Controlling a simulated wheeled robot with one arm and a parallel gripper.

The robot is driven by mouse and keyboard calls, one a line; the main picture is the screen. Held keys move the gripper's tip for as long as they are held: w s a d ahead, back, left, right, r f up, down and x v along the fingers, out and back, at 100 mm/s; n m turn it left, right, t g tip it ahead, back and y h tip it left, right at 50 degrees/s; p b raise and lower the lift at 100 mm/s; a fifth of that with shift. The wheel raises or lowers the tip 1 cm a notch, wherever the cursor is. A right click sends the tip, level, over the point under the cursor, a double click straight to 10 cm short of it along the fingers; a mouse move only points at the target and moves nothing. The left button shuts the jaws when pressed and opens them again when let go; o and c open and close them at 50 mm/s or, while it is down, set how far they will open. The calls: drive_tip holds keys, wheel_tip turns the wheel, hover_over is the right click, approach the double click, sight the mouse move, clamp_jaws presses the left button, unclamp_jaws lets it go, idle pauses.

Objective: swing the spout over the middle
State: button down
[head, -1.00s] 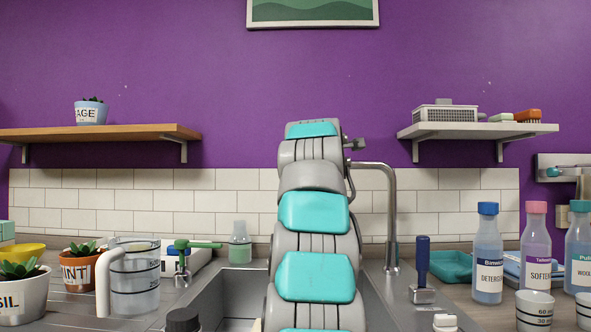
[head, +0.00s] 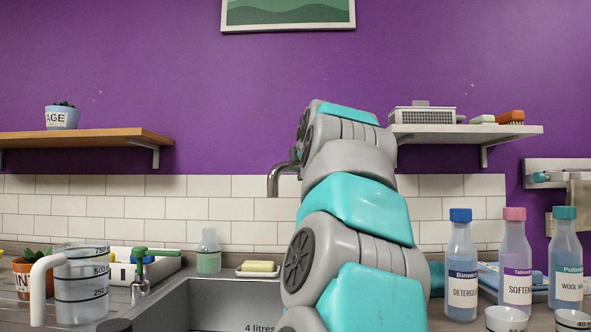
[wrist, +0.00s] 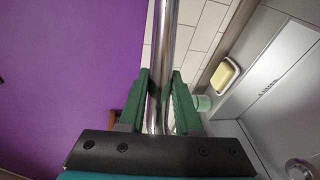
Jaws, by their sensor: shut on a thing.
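The chrome spout (head: 280,178) shows left of my arm in the head view, its end bent downward above the sink (head: 215,305). In the wrist view the spout's pipe (wrist: 162,40) runs between the green fingers of my gripper (wrist: 160,100), which is shut on it. My arm hides the gripper, the spout's upright part and the right side of the sink in the head view.
A soap dish (head: 258,274) with a yellow bar and a clear bottle (head: 208,252) stand behind the sink. A measuring jug (head: 82,285) is at the left. A detergent bottle (head: 461,265) and others stand at the right, below a grey shelf (head: 465,131).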

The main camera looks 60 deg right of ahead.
idle(0.4)
drive_tip(key=c, duration=0.6)
unclamp_jaws()
drive_tip(key=shift+s+a, duration=0.1)
drive_tip(key=v, duration=0.7)
drive_tip(key=shift+s+a+b, duration=0.2)
drive_tip(key=shift+s+b, duration=0.05)
drive_tip(key=shift+b, duration=0.2)
